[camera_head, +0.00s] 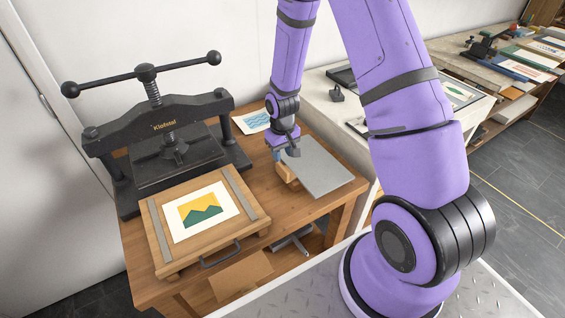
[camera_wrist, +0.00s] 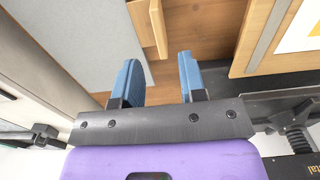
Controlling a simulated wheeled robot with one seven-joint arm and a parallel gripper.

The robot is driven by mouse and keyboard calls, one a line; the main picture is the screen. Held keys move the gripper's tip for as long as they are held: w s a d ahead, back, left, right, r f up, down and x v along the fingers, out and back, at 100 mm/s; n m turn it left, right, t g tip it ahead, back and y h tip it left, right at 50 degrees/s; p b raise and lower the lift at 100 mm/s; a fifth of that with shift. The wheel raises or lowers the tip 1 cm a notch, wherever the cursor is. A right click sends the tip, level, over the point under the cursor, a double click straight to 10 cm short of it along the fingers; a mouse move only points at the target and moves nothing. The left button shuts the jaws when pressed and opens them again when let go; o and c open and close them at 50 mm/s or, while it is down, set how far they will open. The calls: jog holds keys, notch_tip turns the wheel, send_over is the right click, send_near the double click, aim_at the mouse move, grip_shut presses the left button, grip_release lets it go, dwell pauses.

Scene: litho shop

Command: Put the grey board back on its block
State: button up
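The grey board (camera_head: 318,167) lies at the right of the wooden table, its left edge by a small light wooden block (camera_head: 286,173). In the wrist view the board (camera_wrist: 75,35) fills the upper left, and the block (camera_wrist: 157,30) shows beside its edge. How much of the block lies under the board is hidden. My gripper (camera_head: 281,157) is over the board's back left corner. In the wrist view its two blue fingers (camera_wrist: 160,72) are apart, with bare wood showing between them. The block is just beyond the fingertips; I see no contact.
A black screw press (camera_head: 160,150) stands at the back left. In front of it is a wooden bed (camera_head: 156,205) with a handle and a mountain print (camera_head: 202,212). A blue wave print (camera_head: 258,121) lies behind my gripper. A white counter (camera_head: 322,102) stands close on the right.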

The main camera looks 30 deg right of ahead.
jog(key=s+a+r+t, duration=0.1)
jog(key=s+r, duration=0.2)
jog(key=r, duration=1.1)
jog(key=s+r+t, duration=0.1)
jog(key=s+r, duration=0.3)
jog(key=r, duration=0.9)
jog(key=s+a+r+t, duration=0.1)
jog(key=s+r, duration=0.5)
jog(key=s, duration=0.3)
jog(key=s+a+r+t, duration=0.1)
jog(key=s+r+t, duration=0.1)
jog(key=s+r, duration=0.5)
jog(key=s, duration=0.3)
jog(key=shift+r, duration=0.25)
